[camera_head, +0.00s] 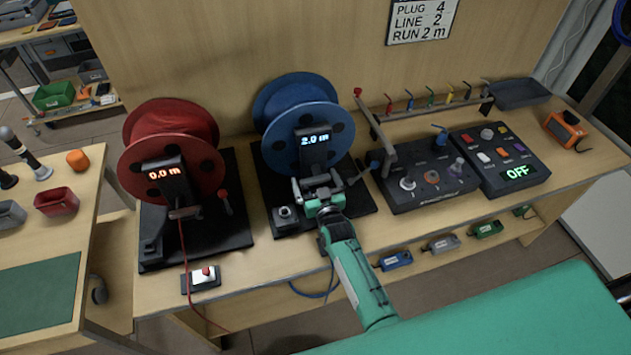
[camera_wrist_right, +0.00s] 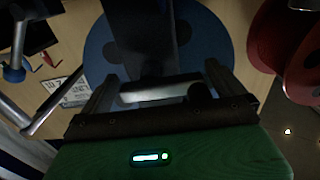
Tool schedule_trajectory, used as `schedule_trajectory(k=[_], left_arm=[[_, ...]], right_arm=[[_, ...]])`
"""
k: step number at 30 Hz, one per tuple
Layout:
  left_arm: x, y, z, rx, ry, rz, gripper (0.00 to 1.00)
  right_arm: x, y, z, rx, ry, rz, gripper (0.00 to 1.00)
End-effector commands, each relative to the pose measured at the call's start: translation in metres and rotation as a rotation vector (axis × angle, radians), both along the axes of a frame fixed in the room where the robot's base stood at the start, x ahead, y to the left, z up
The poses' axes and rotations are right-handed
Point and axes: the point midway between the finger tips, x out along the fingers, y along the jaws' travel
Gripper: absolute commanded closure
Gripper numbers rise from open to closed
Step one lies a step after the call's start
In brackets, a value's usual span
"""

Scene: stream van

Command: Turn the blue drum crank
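The blue drum (camera_head: 345,118) stands upright at the back of the bench, behind a dark post whose display (camera_head: 314,139) reads 2.0 m. Its crank (camera_head: 361,176) is a short metal arm with a dark blue knob (camera_head: 375,160), right of the post. In the right wrist view the drum (camera_wrist_right: 215,45) is ahead and a blue knob (camera_wrist_right: 15,72) is at far left. My right gripper (camera_head: 322,190) is in front of the post, left of and apart from the knob. Its fingers (camera_wrist_right: 158,85) are apart, with a pale metal bar (camera_wrist_right: 155,93) showing between them. My left gripper is not in view.
A red drum (camera_head: 150,122) with display 0.0 m stands to the left. A red-ended lever (camera_head: 375,122) rises just right of the blue drum. Control boxes (camera_head: 430,183) fill the bench further right. A sign (camera_head: 422,20) reads PLUG 4, LINE 2, RUN 2 m.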

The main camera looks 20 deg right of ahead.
Motion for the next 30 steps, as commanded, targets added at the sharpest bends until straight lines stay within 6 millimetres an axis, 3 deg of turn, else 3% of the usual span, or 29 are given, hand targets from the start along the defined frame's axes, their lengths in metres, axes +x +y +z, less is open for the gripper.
schedule_trajectory(k=[8,24,30], left_arm=[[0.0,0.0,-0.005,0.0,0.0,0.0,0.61],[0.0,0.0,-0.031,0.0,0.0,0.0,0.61],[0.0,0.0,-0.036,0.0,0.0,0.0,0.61]], right_arm=[[-0.016,0.0,-0.002,0.0,0.001,0.0,0.0],[-0.11,-0.004,-0.003,0.001,0.002,0.0,0.0],[-0.132,-0.005,-0.002,0.0,0.001,0.0,0.0]])
